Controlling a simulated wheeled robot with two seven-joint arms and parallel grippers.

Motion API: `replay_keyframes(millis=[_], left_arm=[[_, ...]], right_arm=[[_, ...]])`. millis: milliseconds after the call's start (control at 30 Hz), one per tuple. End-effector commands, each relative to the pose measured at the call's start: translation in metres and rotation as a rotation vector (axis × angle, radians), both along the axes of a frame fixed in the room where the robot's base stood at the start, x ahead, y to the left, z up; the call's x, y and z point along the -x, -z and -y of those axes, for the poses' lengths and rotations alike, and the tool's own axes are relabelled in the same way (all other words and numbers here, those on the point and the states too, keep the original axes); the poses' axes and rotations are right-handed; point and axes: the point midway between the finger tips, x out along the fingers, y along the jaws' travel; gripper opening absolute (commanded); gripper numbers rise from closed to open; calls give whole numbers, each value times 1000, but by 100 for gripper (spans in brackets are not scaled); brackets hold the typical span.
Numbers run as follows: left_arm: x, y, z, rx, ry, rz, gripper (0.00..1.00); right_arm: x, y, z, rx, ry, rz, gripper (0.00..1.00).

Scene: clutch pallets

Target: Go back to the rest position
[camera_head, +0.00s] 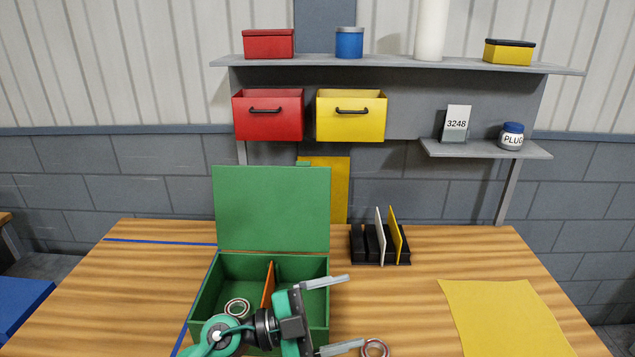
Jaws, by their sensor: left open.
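My left gripper (334,315) is open and empty, over the front right part of the green box. Its two fingers point right, with a gap between them. The green box (203,287) stands on the table with its lid (272,208) raised upright. An orange divider (268,284) stands inside it. A metal ring (237,308) lies in the left compartment, partly close to my arm. Another ring (375,348) lies on the table right of the box, just beyond the lower fingertip. My arm hides part of the box's front. My right gripper is not in view.
A black slotted rack (369,245) holds a white and a yellow card behind the box's right side. A yellow sheet (500,315) lies at the right. Red (268,123) and yellow (350,124) drawers hang under the shelf (390,65). The table's middle right is clear.

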Motion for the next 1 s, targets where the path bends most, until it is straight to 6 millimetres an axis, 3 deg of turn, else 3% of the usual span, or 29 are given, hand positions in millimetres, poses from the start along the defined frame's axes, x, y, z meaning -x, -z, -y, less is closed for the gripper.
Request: replay_keyframes(millis=[100, 200, 367, 533, 667, 800, 1000], left_arm=[[-9, -26, -21, 214, -172, -31, 86], [-22, -37, -49, 357, -348, -77, 86], [-41, -29, -105, 498, -659, -201, 86], [-47, 14, -168, 526, -996, -399, 86], [-33, 64, -209, 459, -1224, -591, 86], [1, 124, -242, 306, -1418, -829, 86], [77, 197, -266, 2, -1549, -1169, 86]], right_arm=[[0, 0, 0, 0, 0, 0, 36], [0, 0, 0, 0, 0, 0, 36], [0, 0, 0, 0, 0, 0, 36], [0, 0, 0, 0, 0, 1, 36], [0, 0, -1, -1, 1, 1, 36], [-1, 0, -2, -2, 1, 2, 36], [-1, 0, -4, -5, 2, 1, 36]])
